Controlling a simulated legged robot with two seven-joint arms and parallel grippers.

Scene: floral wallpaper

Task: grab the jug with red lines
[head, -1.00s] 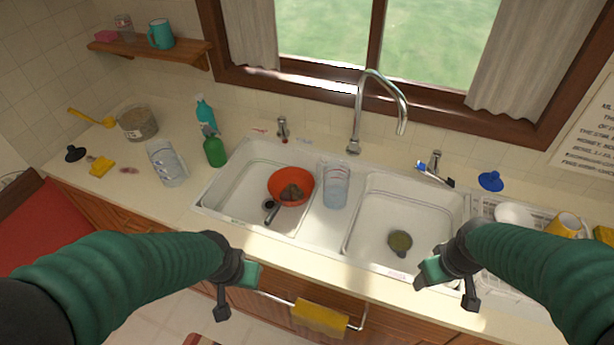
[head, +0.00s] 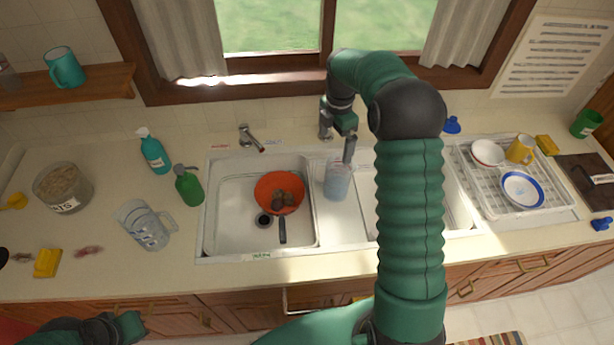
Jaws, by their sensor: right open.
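A clear jug (head: 337,178) stands upright on the divider between the two sink basins. Markings on both are too small for me to make out red lines. My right gripper (head: 341,124) is open, reaching over the sink, and appears just above and behind the divider jug in the picture. I cannot tell whether it touches that jug. My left gripper (head: 127,326) is low at the bottom left, away from both jugs; its jaws are unclear.
An orange bowl (head: 279,193) sits in the left basin. Green (head: 188,186) and teal (head: 154,151) bottles stand left of the sink. A dish rack (head: 478,198) is to the right.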

